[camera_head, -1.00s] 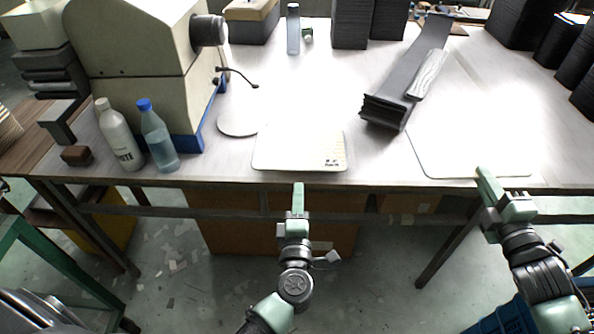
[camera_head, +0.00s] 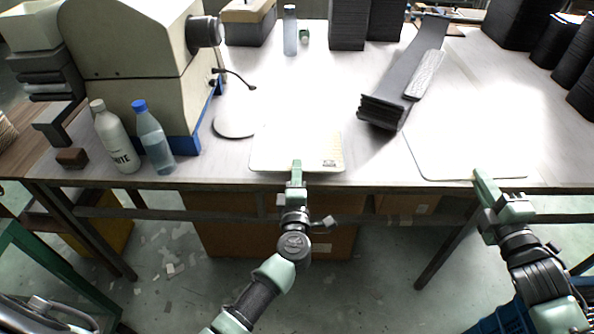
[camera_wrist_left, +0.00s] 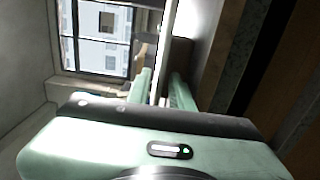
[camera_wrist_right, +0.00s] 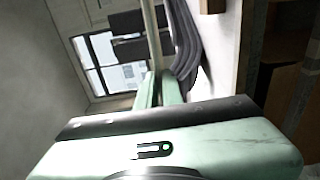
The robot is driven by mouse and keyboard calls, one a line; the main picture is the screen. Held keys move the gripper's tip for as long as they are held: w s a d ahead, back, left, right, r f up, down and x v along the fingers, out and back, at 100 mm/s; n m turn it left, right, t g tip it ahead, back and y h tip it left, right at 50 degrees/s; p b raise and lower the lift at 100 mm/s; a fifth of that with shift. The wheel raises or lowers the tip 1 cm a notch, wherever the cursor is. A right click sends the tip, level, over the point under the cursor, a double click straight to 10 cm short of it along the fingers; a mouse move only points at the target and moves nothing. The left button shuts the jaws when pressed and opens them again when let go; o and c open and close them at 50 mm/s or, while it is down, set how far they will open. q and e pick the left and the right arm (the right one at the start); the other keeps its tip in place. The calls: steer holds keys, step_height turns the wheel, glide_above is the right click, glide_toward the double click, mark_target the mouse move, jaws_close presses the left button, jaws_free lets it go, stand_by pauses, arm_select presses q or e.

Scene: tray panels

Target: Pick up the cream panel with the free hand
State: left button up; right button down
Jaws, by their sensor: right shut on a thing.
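The cream panel (camera_head: 285,150) lies flat at the table's front edge in the head view, with a small dark print at its right front corner. My left gripper (camera_head: 297,168) is at the middle of its front edge, its tips overlapping that edge in the picture. In the left wrist view its two fingers (camera_wrist_left: 160,88) stand apart, with the panel's thin edge (camera_wrist_left: 167,45) between them; contact is not visible. My right gripper (camera_head: 482,180) is shut on the front edge of a white panel (camera_head: 460,155); the fingers (camera_wrist_right: 158,90) are close together in the right wrist view.
A dark channel-like stack (camera_head: 385,110) lies behind, between the two panels. Two bottles (camera_head: 155,140) and a beige machine (camera_head: 135,70) stand at the left. Black stacks (camera_head: 350,25) stand at the back. A round grey disc (camera_head: 235,125) lies left of the cream panel.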

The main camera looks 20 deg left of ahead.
arm_select(q)
jaws_close()
stand_by(1.2)
step_height(320, 180, up, 3)
steer(key=p, duration=0.3)
steer(key=shift+f, duration=0.25)
steer(key=s+d+r+p, duration=0.2)
steer(key=s+r+p, duration=0.2)
steer(key=s, duration=0.3)
steer(key=shift+s+d+p, duration=0.15)
steer(key=shift+s+p, duration=0.2)
steer(key=shift+p, duration=0.25)
